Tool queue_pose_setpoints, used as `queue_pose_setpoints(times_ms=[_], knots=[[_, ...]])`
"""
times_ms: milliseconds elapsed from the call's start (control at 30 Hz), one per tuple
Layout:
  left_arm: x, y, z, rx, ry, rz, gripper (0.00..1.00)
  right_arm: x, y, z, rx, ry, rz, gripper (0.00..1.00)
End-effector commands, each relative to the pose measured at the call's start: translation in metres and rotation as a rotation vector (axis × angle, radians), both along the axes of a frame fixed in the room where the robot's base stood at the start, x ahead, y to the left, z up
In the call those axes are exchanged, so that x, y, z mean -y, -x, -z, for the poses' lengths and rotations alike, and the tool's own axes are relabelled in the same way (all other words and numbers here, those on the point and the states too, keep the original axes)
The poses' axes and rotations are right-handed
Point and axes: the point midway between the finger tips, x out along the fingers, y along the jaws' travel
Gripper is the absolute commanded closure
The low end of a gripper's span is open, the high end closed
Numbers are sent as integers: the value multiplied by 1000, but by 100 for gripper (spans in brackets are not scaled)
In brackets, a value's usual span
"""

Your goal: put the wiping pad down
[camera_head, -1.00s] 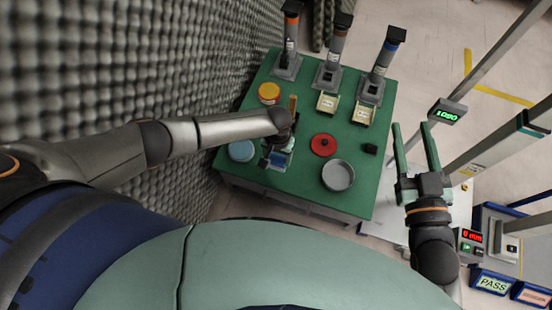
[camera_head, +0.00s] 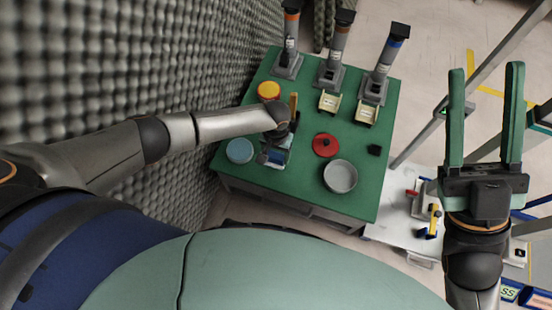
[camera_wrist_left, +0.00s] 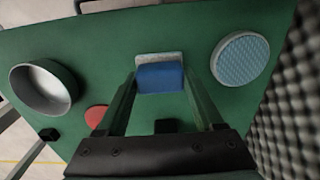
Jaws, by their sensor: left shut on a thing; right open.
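The wiping pad (camera_wrist_left: 160,78) is a blue block, seen in the left wrist view between the fingertips of my left gripper (camera_wrist_left: 160,90). My left gripper is shut on it, low over the green table (camera_head: 300,188). A pale grey flat piece (camera_wrist_left: 158,57) shows just beyond the pad; I cannot tell whether the pad touches it. In the head view my left arm partly hides the pad and the gripper. My right gripper (camera_head: 486,75) is open and empty, off to the right of the table.
A light-blue textured round (camera_head: 240,150) lies near the left edge, beside the foam wall (camera_head: 120,70). A yellow-orange round (camera_head: 269,90), a red disc (camera_head: 325,145), a grey bowl (camera_head: 340,176) and a small black block (camera_head: 374,150) stand around. Several dispensers line the back.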

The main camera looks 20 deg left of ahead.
Motion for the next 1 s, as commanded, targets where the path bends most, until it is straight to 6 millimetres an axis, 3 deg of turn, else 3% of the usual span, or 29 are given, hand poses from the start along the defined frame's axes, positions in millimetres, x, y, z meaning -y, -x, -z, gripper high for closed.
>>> queue_pose_setpoints(times_ms=[67,200,633,667,900,1000], knots=[[0,-1,16,1,0,1,76,-1,2,15,5,-6,-12,50],[0,0,26,0,1,0,76,-2,1,23,-9,-17,-25,50],[0,0,29,-1,1,0,76,-2,0,25,-14,-20,-28,50],[0,0,28,0,1,1,28,-2,0,24,-15,-20,-29,50],[0,0,28,0,1,1,1,-2,0,24,-16,-20,-28,50],[0,0,28,0,1,0,1,-2,0,24,-16,-20,-28,50]])
